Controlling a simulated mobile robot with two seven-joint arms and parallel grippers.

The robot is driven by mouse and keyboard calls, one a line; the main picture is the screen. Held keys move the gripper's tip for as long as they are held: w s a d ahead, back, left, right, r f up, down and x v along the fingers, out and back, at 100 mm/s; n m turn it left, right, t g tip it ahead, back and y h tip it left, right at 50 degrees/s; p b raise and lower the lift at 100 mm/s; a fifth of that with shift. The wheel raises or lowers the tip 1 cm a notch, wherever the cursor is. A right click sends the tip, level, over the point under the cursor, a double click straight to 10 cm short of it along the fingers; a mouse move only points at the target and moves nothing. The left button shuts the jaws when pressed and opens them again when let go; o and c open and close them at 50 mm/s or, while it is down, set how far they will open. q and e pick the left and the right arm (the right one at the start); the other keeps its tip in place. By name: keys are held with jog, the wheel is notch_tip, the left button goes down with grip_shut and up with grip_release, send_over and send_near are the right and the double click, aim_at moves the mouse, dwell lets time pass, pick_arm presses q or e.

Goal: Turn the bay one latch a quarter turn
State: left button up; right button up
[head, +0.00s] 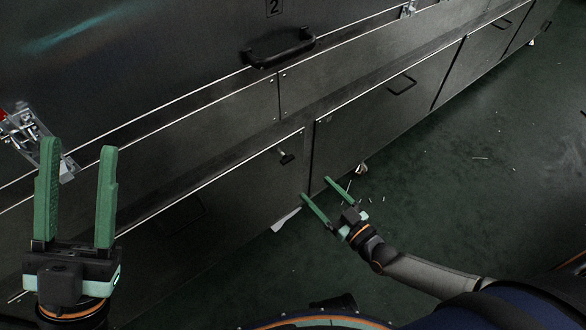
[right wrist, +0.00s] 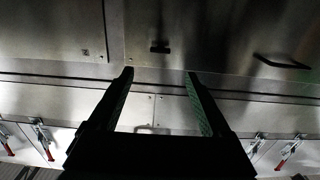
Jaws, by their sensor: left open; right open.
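A small dark T-shaped latch (head: 286,157) sits near the top right corner of a lower panel in the head view. In the right wrist view what looks like the same latch (right wrist: 160,48) lies just beyond the fingertips, its bar level in the picture. My right gripper (head: 315,188) is open and empty, below and to the right of the latch in the head view, apart from it. Its two fingers also show in the right wrist view (right wrist: 160,72). My left gripper (head: 78,145) is open and empty at the far left. No bay number shows on the latch's panel.
A large black handle (head: 280,48) sits on the upper door under a "2" plate (head: 274,7). A red-tipped toggle clamp (head: 32,135) stands close behind my left gripper. Another lower panel has a bar handle (head: 402,85). The green floor (head: 450,190) at right is mostly clear, with small scraps.

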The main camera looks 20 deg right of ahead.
aim_at(289, 161)
pick_arm(q)
notch_tip(289, 161, down, 4)
jog(key=b, duration=0.3)
jog(key=shift+w+d+n, duration=0.15)
jog(key=shift+n, duration=0.25)
pick_arm(e)
jog(key=x, duration=1.1)
jog(key=shift+c, duration=0.2)
pick_arm(q)
jog(key=shift+r, duration=0.1)
pick_arm(e)
grip_shut()
